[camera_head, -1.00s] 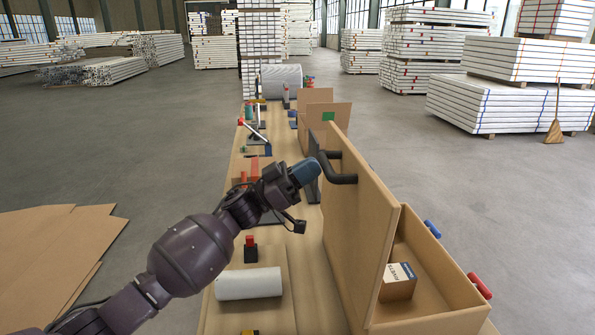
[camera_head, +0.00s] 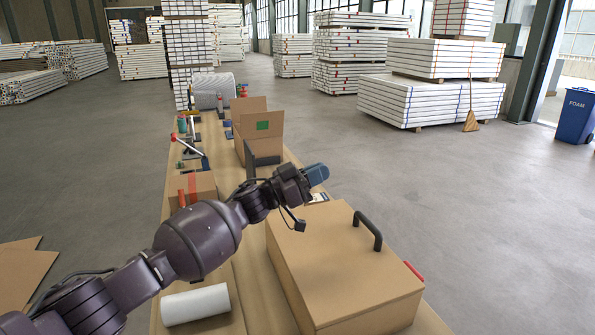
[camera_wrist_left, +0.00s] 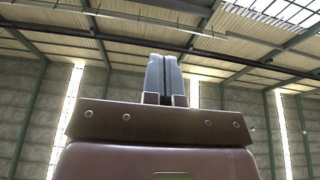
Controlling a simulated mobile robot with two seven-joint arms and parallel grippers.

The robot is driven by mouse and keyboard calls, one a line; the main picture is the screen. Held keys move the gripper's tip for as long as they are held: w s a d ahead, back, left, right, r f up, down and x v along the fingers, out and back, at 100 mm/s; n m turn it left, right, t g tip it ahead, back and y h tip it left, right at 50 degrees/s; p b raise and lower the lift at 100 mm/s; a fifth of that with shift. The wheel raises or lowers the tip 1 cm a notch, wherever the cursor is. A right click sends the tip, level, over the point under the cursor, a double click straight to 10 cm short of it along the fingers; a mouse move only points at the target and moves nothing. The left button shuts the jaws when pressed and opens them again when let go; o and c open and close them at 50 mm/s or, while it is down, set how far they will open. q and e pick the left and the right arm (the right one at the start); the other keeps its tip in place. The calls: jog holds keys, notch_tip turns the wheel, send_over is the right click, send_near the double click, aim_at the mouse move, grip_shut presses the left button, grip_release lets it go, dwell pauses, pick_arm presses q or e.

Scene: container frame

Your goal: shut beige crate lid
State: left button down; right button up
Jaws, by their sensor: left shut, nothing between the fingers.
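The beige crate (camera_head: 312,290) stands on the near right part of the workbench. Its lid (camera_head: 335,262) now lies flat over the crate and hides the inside; no gap shows along the edges in view. A black handle (camera_head: 370,230) sticks up from the lid's right side. My left gripper (camera_head: 317,174) is shut and empty, above and beyond the lid's far edge, apart from the handle. In the left wrist view the shut fingers (camera_wrist_left: 163,75) point up toward the roof, with nothing between them. My right gripper is not in view.
An open cardboard box (camera_head: 262,135) stands farther along the bench. A taped box (camera_head: 190,188) is behind my left arm, and a white roll (camera_head: 195,305) lies at the near left. Tools line the bench's far left. Open floor lies to the right.

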aim_at(366, 221)
pick_arm(q)
jog(key=w+d+f+g+y, duration=0.1)
jog(key=d+f+y, duration=0.2)
jog(key=d+f, duration=0.1)
jog(key=w+d+f+y+b, duration=0.1)
jog(key=d+f+y, duration=0.1)
jog(key=d+f, duration=0.2)
jog(key=w+d+f+g+y+b, duration=0.1)
jog(key=d+f+y, duration=0.2)
jog(key=d+f, duration=0.1)
jog(key=shift+w+d+g+y, duration=0.2)
jog(key=shift+d+g+y, duration=0.1)
jog(key=shift+d, duration=0.15)
jog(key=shift+w+d+f+b, duration=0.1)
jog(key=shift+d+f+b, duration=0.2)
jog(key=shift+f, duration=0.25)
jog(key=shift+w+d+f+b, duration=0.1)
jog(key=shift+d+f+b, duration=0.05)
jog(key=shift+f+b, duration=0.3)
jog(key=shift+s+f, duration=0.1)
jog(key=shift+f, duration=0.1)
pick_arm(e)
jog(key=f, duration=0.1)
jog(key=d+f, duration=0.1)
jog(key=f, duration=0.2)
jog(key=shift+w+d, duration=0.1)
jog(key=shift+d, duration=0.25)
